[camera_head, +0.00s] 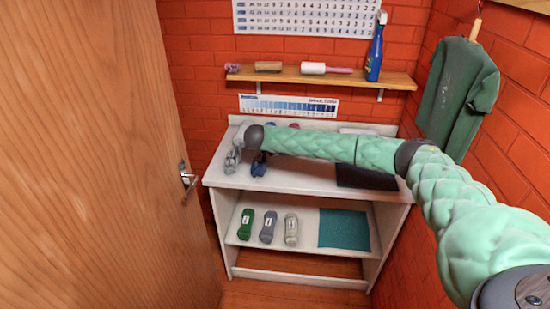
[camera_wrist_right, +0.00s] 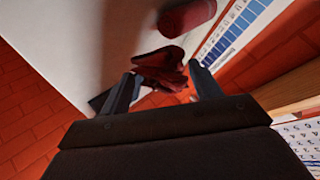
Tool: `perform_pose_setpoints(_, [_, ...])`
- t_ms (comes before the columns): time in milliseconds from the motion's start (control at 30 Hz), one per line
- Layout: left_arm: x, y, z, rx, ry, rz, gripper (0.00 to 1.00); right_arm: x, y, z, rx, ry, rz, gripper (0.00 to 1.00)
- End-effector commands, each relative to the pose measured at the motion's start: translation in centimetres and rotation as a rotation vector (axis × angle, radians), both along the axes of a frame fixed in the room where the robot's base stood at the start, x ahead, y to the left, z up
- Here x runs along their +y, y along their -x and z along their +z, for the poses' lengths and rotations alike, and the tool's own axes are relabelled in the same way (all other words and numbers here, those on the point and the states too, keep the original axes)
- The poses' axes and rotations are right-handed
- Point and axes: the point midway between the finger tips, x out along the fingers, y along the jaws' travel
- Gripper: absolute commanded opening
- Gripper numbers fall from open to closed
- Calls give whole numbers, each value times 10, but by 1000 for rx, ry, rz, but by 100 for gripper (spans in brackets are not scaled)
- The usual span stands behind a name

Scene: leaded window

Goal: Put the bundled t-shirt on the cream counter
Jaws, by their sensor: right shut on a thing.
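In the right wrist view a dark red crumpled cloth bundle (camera_wrist_right: 160,68), which looks like the bundled t-shirt, sits between the fingers of my right gripper (camera_wrist_right: 164,80). The gripper is shut on it. The cream counter (camera_head: 222,180) is the pale top of the unit against the back wall. My right arm reaches leftward across it, its end near the counter's left part. In the head view I cannot make out the held bundle behind the arm. Whether it touches the counter I cannot tell. My left gripper is not in view.
A red roll (camera_wrist_right: 187,17) lies on the counter. Grey (camera_head: 233,159) and dark blue (camera_head: 259,164) items show near its left end, and a dark flat panel (camera_head: 366,177) at right. Skeins (camera_head: 268,226) and a teal mat (camera_head: 344,229) occupy the lower shelf. A wooden door (camera_head: 95,150) stands left.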

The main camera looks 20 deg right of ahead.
Motion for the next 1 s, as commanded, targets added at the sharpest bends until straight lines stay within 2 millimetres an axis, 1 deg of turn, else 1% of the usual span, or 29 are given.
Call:
perform_pose_setpoints(33, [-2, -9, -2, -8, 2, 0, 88, 7, -8, -9, -1, -1, 0, 37])
perform_pose_setpoints(100, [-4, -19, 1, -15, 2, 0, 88, 14, -18, -16, -1, 0, 1, 37])
perform_pose_setpoints(200, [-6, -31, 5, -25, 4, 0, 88, 21, -29, -23, -1, 0, 1, 37])
perform_pose_setpoints(300, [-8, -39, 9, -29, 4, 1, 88, 25, -35, -26, -1, 0, 0, 37])
perform_pose_setpoints(467, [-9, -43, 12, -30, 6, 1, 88, 27, -37, -31, -1, 0, 1, 37])
perform_pose_setpoints(733, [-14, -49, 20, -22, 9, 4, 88, 27, -37, -64, 1, 1, 2, 37])
perform_pose_setpoints(1000, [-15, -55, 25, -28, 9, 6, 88, 26, -37, -66, -1, 1, 1, 37])
